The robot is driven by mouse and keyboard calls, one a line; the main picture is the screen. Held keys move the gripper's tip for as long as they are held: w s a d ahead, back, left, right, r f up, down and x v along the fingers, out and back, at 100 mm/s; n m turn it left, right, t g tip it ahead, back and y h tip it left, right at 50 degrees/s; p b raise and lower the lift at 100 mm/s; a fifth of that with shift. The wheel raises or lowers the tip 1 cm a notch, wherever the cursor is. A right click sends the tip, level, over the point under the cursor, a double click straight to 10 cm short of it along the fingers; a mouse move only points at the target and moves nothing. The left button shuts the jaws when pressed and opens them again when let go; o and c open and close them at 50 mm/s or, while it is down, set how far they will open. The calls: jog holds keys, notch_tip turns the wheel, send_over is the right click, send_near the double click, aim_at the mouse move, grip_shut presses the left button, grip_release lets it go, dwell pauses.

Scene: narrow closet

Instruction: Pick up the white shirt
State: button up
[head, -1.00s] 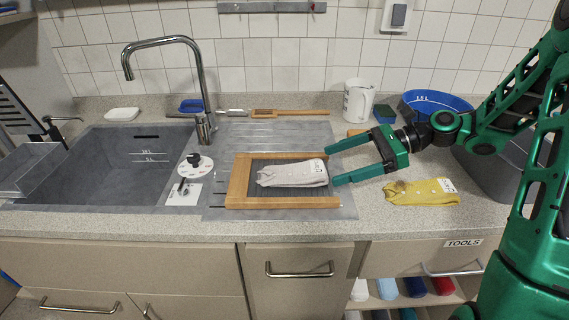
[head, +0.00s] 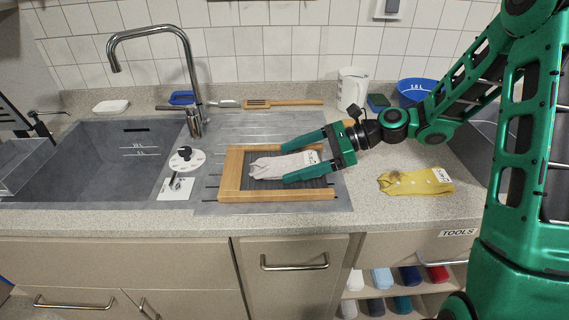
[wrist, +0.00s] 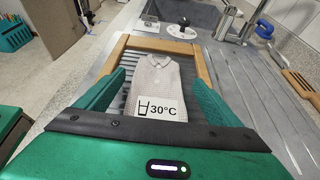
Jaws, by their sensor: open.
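The white shirt (head: 273,166) lies folded on a dark board with a wooden frame (head: 232,170) on the drainboard beside the sink. In the wrist view the shirt (wrist: 158,80) lies between my fingers, with a "30°C" label at its near end. My gripper (head: 284,164) is open, with one green finger on each side of the shirt. The fingers reach over the frame and hide part of its right side. I cannot tell whether the fingers touch the shirt.
A yellow stained garment (head: 416,181) lies on the counter to the right. The sink (head: 85,160) and tap (head: 193,85) are at left. A round dial (head: 186,160) sits by the sink.

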jog(key=shift+a+f, duration=0.15)
jog(key=shift+a, duration=0.2)
jog(key=shift+c, duration=0.4)
jog(key=c, duration=1.2)
